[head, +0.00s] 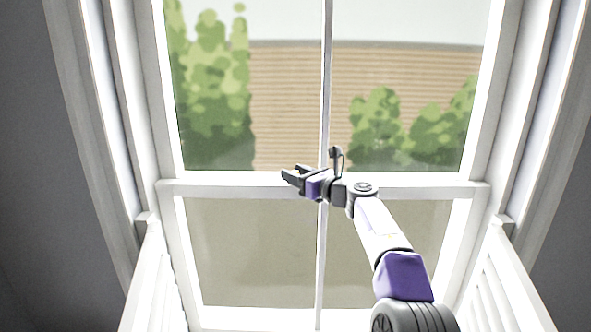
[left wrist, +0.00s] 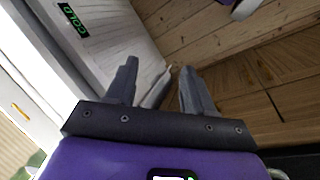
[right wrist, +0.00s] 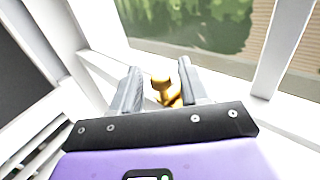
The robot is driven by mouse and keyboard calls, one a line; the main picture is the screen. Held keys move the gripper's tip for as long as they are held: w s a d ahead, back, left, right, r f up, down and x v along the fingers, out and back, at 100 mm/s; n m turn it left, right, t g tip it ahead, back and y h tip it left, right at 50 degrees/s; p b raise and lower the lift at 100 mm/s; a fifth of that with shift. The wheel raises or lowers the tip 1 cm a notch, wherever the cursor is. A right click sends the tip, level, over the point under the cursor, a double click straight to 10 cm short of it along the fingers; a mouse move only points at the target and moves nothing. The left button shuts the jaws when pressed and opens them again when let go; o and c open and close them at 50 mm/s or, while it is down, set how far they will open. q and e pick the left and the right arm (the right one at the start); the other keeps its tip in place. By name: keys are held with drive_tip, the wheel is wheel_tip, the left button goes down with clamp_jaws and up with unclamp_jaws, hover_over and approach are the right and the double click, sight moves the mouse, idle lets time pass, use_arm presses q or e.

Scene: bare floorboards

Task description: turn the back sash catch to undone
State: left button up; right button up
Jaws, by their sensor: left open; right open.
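The sash catch (right wrist: 162,90) is a small brass piece with a rounded knob, seen in the right wrist view on the white rail. It shows between the two fingers of my right gripper (right wrist: 158,70), which is open. I cannot tell whether the fingers touch it. In the head view my right gripper (head: 290,176) is at the middle rail (head: 230,188) of the sash window, pointing left; I cannot make out the catch there. My left gripper (left wrist: 159,68) is open and empty in its wrist view, away from the window catch.
White louvred shutters (head: 152,280) stand at both lower sides of the window. Glass panes (head: 260,250) fill the sashes. The left wrist view shows floorboards (left wrist: 190,25) and a white panel with a green-lettered black label (left wrist: 73,20).

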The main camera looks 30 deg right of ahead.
drive_tip(key=shift+w+f, duration=0.15)
drive_tip(key=shift+w, duration=0.25)
drive_tip(key=shift+s, duration=0.2)
drive_tip(key=shift+c, duration=0.2)
clamp_jaws()
